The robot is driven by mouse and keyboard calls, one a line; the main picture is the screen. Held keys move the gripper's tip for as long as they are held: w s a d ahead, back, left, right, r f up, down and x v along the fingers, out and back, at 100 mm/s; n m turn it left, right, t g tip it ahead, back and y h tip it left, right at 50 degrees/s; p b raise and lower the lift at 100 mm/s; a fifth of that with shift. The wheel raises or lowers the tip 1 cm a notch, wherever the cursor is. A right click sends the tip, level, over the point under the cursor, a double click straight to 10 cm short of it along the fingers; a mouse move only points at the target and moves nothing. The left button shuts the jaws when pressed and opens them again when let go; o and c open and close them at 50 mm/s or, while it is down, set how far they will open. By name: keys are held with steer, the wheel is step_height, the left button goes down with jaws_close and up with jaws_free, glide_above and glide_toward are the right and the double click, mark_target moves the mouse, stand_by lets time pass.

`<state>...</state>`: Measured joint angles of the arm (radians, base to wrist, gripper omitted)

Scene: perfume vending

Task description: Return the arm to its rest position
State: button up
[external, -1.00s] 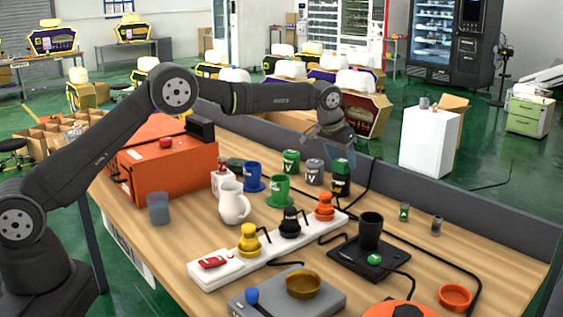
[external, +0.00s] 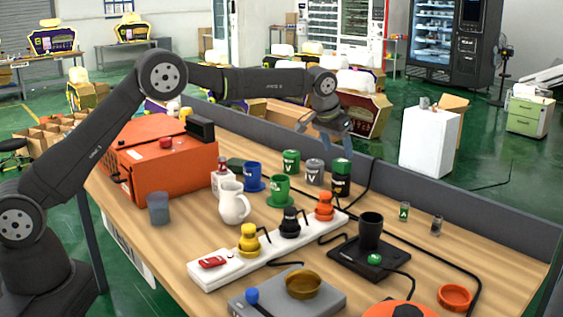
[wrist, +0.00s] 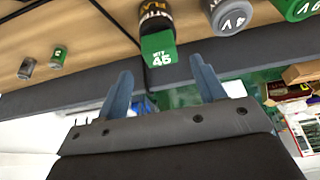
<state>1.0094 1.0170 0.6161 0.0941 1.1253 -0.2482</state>
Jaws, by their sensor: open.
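My gripper (external: 325,138) is open and empty, raised above the back edge of the table in the external view. In the wrist view its two blue-grey fingers (wrist: 162,92) stand wide apart. A black can with a green top (external: 341,178) stands on the table below it. In the wrist view this can (wrist: 158,40) appears beyond the gap between the fingers, apart from them. My arm reaches from the left over the orange machine (external: 166,158).
Grey (external: 314,172) and green (external: 291,162) cans stand beside the black one. A grey partition (external: 430,198) runs along the table's back edge. Cups, a white pitcher (external: 233,203), a white power strip (external: 270,252) and a black scale (external: 368,258) occupy the front. Above the table is clear.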

mark_target(341, 161)
steer(key=x, duration=0.5)
steer(key=shift+f, duration=0.3)
step_height(341, 161, up, 5)
steer(key=shift+f, duration=0.25)
steer(key=s+r, duration=0.7)
steer(key=s, duration=0.5)
steer(key=s+d+f+n, duration=0.1)
steer(key=s+d+f, duration=0.25)
steer(key=s, duration=0.35)
steer(key=s+d+f+n, duration=0.1)
steer(key=s+d+f, duration=0.25)
steer(key=s, duration=0.35)
steer(key=shift+y, duration=0.3)
steer(key=w+f, duration=0.6)
steer(key=w, duration=0.1)
steer(key=w+d+f, duration=0.1)
steer(key=w+f, duration=0.2)
steer(key=w, duration=0.1)
steer(key=shift+w+f, duration=0.1)
steer(key=shift+f, duration=0.75)
